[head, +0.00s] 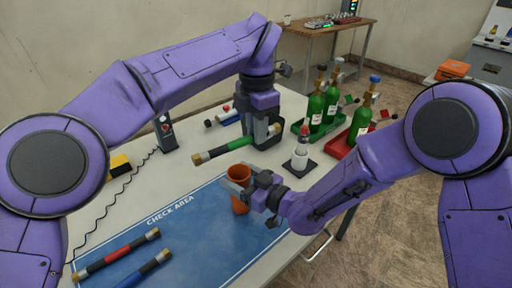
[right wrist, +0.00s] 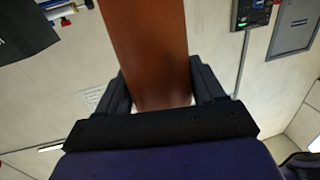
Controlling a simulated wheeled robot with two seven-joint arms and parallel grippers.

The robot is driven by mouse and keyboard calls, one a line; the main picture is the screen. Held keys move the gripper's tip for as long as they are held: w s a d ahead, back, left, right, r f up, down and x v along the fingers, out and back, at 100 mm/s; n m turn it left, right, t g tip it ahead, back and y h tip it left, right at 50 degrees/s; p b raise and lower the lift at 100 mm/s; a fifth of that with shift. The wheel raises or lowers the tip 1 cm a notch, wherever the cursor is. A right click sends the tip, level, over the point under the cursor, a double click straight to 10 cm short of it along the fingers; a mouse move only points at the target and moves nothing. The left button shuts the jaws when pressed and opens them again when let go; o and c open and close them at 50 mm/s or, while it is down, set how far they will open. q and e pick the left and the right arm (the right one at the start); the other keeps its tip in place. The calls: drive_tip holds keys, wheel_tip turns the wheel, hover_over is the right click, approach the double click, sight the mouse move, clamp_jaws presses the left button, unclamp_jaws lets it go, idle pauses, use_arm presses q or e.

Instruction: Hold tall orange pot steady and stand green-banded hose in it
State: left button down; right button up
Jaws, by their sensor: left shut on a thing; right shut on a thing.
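The tall orange pot (head: 239,203) stands upright on the blue check-area mat. My right gripper (head: 245,189) is shut on it from the right; in the right wrist view the pot (right wrist: 147,50) fills the space between both fingers. The green-banded hose (head: 238,145) is dark with brass-coloured ends and a green middle band. My left gripper (head: 263,138) is shut on it near its right end. The hose is nearly level, slightly tilted with its left end lower, and appears above and behind the pot, apart from it. The pot's inside is mostly hidden.
A red-banded hose (head: 118,253) and a blue-banded hose (head: 146,270) lie on the blue mat (head: 195,235) at front left. A white-and-red bottle (head: 301,152) stands on a dark base right of the pot. Green cylinders (head: 316,110) stand in trays behind it.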

use_arm(q)
drive_tip(key=shift+r, duration=0.55)
drive_tip(key=r+h, duration=0.1)
drive_tip(key=a+r+t+h, duration=0.1)
drive_tip(key=r, duration=0.1)
drive_tip(key=shift+r, duration=0.1)
drive_tip(key=s+a+r+n+t+h, duration=0.1)
drive_tip(key=a+r+n+t+h, duration=0.15)
drive_tip(key=a+n+t, duration=0.4)
drive_tip(key=s+d+r+n+t+y, duration=0.3)
drive_tip(key=d+r+n+t+y, duration=0.15)
drive_tip(key=n+t+y, duration=0.4)
wheel_tip(320, 180, down, 16)
drive_tip(key=a+t, duration=0.1)
drive_tip(key=shift+w, duration=0.25)
